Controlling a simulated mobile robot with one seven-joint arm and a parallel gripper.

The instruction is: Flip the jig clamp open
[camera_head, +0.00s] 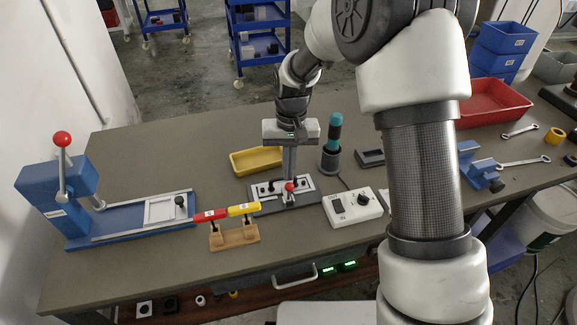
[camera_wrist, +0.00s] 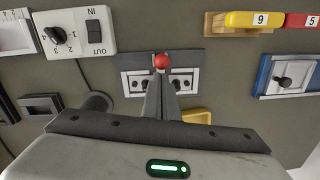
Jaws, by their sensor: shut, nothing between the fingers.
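The jig (camera_head: 264,208) is a dark base with a light plate near the middle of the bench, and it also shows in the wrist view (camera_wrist: 132,60). Its clamp has a red ball knob (camera_head: 290,187), seen in the wrist view (camera_wrist: 161,61) right at my fingertips. My gripper (camera_head: 290,176) points down over the jig, with its fingers together and nothing between them. In the wrist view the fingers (camera_wrist: 162,80) end at the knob and cover part of the clamp. I cannot tell whether the fingers touch the knob.
A blue press (camera_head: 70,205) with a red-topped lever stands left. Red and yellow handles (camera_head: 228,212) sit on a wooden stand. A yellow tray (camera_head: 256,170) is behind the jig. A white control box (camera_head: 352,207) and a teal-topped tool (camera_head: 332,140) are to its right.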

